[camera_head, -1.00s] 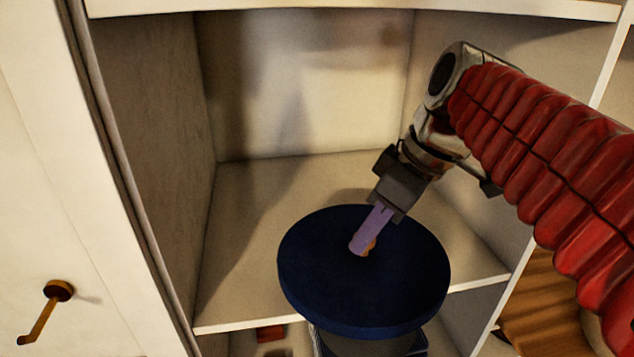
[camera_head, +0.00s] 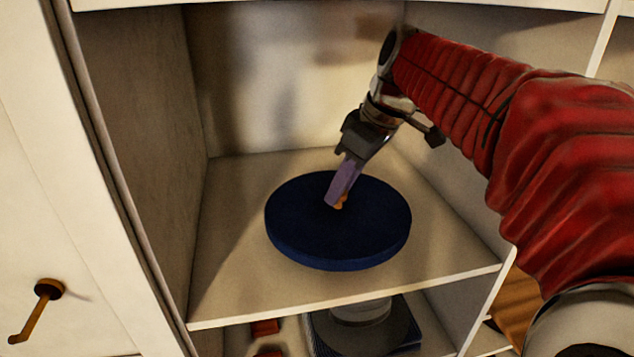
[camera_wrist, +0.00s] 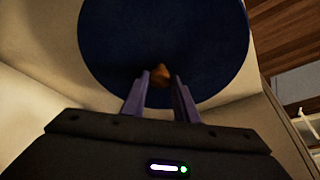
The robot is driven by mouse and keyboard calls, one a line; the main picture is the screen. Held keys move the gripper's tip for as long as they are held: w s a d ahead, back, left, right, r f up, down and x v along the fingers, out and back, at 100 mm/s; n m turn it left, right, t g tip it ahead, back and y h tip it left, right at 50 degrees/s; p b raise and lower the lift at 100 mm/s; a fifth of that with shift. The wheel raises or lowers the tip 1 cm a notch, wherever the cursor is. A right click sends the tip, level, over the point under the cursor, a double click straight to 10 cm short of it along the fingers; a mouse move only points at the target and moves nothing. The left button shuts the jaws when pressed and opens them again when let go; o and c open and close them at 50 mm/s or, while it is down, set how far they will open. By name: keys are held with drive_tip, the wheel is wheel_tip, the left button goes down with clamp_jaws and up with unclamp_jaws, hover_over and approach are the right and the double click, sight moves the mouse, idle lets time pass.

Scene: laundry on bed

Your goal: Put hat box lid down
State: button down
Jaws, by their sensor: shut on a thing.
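The hat box lid (camera_head: 310,240) is a round, dark blue disc with a small orange-brown knob at its centre. In the head view it is inside the open cupboard compartment, over the shelf; whether it touches the shelf I cannot tell. My gripper (camera_head: 338,200) has purple fingers and is shut on the lid's knob from above. The wrist view also shows the blue lid (camera_wrist: 115,45) beyond the fingers (camera_wrist: 160,85), with the knob (camera_wrist: 159,74) between them.
The pale shelf (camera_head: 235,285) has bare room around the lid. The compartment has a left wall (camera_head: 150,130), a right wall (camera_head: 460,180) and a back panel. Below are red items (camera_head: 265,328) and a round container (camera_head: 360,312). A door handle (camera_head: 42,305) stands at left.

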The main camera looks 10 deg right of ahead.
sight(346, 194)
drive_tip(key=shift+f, duration=1.75)
drive_tip(key=c, duration=1.4)
unclamp_jaws()
drive_tip(key=shift+f, duration=0.1)
drive_tip(key=v, duration=0.5)
drive_tip(key=s+d, duration=0.8)
drive_tip(key=shift+s+d, duration=0.25)
